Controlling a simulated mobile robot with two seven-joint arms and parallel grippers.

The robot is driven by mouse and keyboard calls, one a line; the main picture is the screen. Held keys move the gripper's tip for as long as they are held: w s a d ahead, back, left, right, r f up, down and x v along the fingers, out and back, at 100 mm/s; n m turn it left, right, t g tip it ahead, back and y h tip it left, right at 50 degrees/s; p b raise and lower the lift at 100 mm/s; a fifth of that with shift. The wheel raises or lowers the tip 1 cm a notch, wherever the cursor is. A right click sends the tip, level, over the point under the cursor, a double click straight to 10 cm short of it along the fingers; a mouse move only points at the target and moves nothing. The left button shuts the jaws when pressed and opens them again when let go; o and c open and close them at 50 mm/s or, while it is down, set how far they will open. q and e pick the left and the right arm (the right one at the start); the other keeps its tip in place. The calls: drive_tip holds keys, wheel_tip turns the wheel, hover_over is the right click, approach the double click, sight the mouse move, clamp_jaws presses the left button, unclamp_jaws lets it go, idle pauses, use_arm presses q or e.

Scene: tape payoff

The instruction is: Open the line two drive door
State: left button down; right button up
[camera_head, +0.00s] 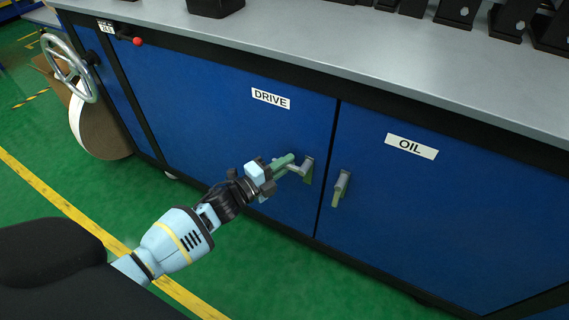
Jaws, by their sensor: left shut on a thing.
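The blue drive door (215,110) carries a white DRIVE label (270,98) and sits in the front of a long cabinet. It looks flush with the cabinet front. Its handle (304,170) is near the door's right edge, with a greenish grip reaching left. My left gripper (275,168) is at this handle, shut on its grip; the fingers hide part of it. My right gripper is not in view.
The blue oil door (450,210), with its own handle (340,188) hanging down, is just right of the drive door. A grey worktop (330,45) overhangs both. A handwheel (70,68) and a large roll (100,125) are at left. Green floor lies clear in front.

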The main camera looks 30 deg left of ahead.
use_arm(q)
drive_tip(key=s+a+m+g+h+p, duration=0.2)
drive_tip(key=s+a+h, duration=0.1)
drive_tip(key=s, duration=1)
drive_tip(key=s+a+m+g+h+p, duration=0.2)
drive_tip(key=s+a, duration=0.4)
drive_tip(key=s, duration=0.8)
drive_tip(key=shift+a+m+g+h, duration=0.2)
drive_tip(key=shift+m+g+h, duration=0.3)
drive_tip(key=shift+h, duration=0.3)
drive_tip(key=c, duration=1.5)
unclamp_jaws()
drive_tip(key=shift+f, duration=0.1)
drive_tip(key=shift+o, duration=0.5)
drive_tip(key=shift+d, duration=0.15)
